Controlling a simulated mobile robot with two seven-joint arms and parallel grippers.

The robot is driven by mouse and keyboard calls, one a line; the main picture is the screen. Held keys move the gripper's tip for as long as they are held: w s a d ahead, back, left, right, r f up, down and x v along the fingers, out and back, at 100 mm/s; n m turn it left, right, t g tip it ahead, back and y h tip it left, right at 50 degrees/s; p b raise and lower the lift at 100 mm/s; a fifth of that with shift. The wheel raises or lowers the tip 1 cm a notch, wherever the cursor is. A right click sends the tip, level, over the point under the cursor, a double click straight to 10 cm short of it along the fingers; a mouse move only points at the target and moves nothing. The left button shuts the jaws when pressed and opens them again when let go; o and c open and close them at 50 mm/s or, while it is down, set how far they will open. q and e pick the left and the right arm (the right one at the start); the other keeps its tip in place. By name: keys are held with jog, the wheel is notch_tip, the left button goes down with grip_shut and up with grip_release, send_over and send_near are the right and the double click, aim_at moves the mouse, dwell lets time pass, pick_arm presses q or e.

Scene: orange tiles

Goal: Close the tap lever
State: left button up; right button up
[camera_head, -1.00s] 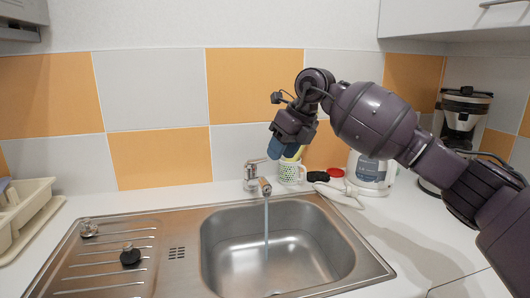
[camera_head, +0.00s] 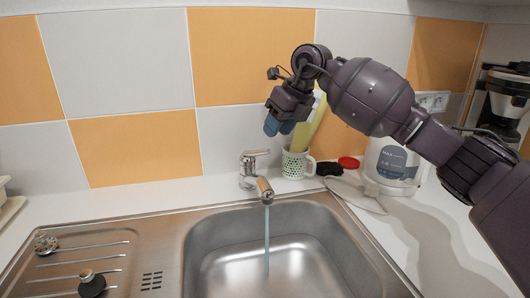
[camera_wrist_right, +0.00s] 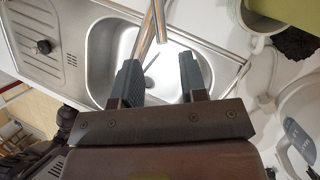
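The chrome tap (camera_head: 247,180) stands behind the sink, with water running from its wooden-coloured spout tip into the basin. Its lever (camera_head: 256,153) is on top and points right, tilted slightly up. My right gripper (camera_head: 278,127) is above and to the right of the lever, fingers pointing down, apart from it in the picture. In the right wrist view the gripper (camera_wrist_right: 160,85) is open and empty, its two blue-grey fingers spread. The tap (camera_wrist_right: 152,30) shows beyond the fingertips there. My left gripper is not in view.
The steel sink (camera_head: 170,225) has a drainboard at left. A dotted mug (camera_head: 297,163) with a yellow-green item stands close right of the tap. A kettle (camera_head: 394,165), a red lid (camera_head: 348,163) and a coffee maker (camera_head: 505,100) are farther right. The counter left of the tap is clear.

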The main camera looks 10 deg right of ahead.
aim_at(265, 152)
jog(key=b+x, duration=0.1)
jog(key=x, duration=0.7)
jog(key=shift+w+f, duration=0.15)
grip_shut()
